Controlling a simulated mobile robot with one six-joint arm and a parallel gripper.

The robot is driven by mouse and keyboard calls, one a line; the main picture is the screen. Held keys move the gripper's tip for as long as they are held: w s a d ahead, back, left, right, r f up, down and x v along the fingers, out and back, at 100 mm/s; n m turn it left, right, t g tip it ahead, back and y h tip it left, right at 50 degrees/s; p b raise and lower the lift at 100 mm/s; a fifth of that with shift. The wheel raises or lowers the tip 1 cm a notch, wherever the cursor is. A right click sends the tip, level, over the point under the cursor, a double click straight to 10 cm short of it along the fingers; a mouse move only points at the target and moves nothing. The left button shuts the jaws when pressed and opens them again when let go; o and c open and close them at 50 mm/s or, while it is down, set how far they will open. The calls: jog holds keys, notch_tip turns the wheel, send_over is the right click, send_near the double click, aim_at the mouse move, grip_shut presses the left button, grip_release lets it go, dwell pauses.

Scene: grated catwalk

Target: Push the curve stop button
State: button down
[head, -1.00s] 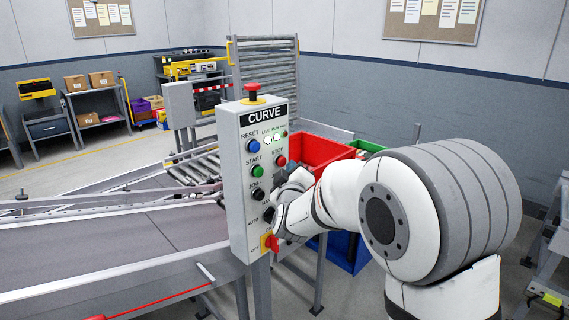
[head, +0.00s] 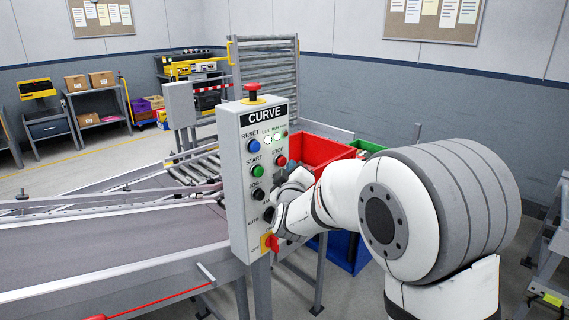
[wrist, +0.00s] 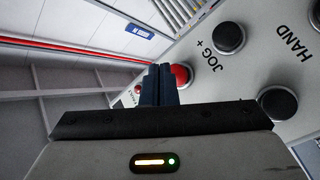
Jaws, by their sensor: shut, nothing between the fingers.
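The CURVE control panel (head: 255,200) is a pale upright box beside the conveyor. Its red STOP button (head: 281,160) is on the right side of the face, across from the green START button (head: 257,170). My gripper (head: 280,190) is at the panel face just below the STOP button. In the wrist view my gripper (wrist: 158,72) has its dark fingers together and empty. A red button (wrist: 181,75) shows right beside the fingertips, partly hidden by them. I cannot tell whether they touch it.
A blue RESET button (head: 254,145), black knobs and a red switch on yellow (head: 270,242) share the panel. A red mushroom button (head: 253,90) stands on top. The conveyor belt (head: 120,255) runs left; a red bin (head: 320,150) stands behind my arm.

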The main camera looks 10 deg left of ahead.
jog(key=shift+w+a, duration=0.3)
jog(key=shift+a, duration=0.05)
jog(key=shift+w+a, duration=0.45)
jog(key=shift+a, duration=0.15)
dwell(1.0)
jog(key=shift+d, duration=0.1)
jog(key=shift+s+d+b, duration=0.75)
jog(key=shift+d, duration=0.1)
jog(key=s+d+b, duration=0.1)
jog(key=d, duration=0.1)
jog(key=s+d+b, duration=0.1)
jog(key=s+d, duration=0.1)
dwell(0.5)
dwell(0.5)
